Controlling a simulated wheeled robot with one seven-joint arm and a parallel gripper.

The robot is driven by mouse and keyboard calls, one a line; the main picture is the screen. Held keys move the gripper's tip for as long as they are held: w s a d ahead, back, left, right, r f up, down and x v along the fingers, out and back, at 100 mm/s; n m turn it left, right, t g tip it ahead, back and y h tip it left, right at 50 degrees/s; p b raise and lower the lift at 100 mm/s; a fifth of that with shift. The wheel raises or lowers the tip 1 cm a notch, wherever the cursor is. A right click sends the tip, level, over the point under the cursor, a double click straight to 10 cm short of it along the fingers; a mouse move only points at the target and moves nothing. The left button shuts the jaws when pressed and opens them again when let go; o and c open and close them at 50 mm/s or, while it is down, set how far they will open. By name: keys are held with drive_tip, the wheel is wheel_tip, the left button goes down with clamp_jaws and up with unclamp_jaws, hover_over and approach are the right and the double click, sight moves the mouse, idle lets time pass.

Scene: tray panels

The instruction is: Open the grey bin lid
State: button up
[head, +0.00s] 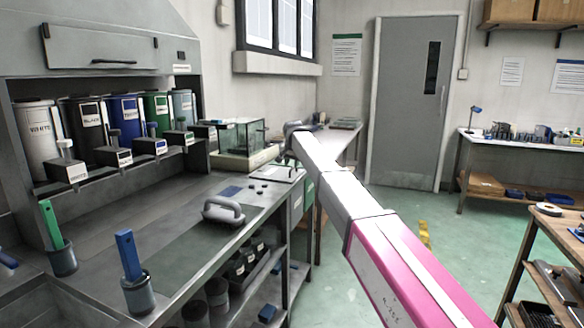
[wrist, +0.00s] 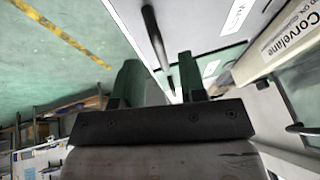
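The grey bin (head: 297,208) shows as a grey panel with a pale label at the bench's right end in the head view, beside a green panel (head: 309,190). In the wrist view, a pale grey panel (wrist: 195,22) with a label fills the top middle and carries a dark bar handle (wrist: 153,35). My gripper (wrist: 159,60) is open, its two dark green fingers apart and pointing at that panel. The handle's near end shows between the fingertips; I cannot tell whether they touch it. In the head view my arm hides the gripper.
The bench top (head: 180,235) holds a grey-handled tool (head: 223,210) and a glass case (head: 243,140). A side table (head: 545,225) stands at right. Green floor (head: 455,260) is mostly open.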

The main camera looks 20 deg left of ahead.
drive_tip(key=shift+x, duration=1.1)
clamp_jaws()
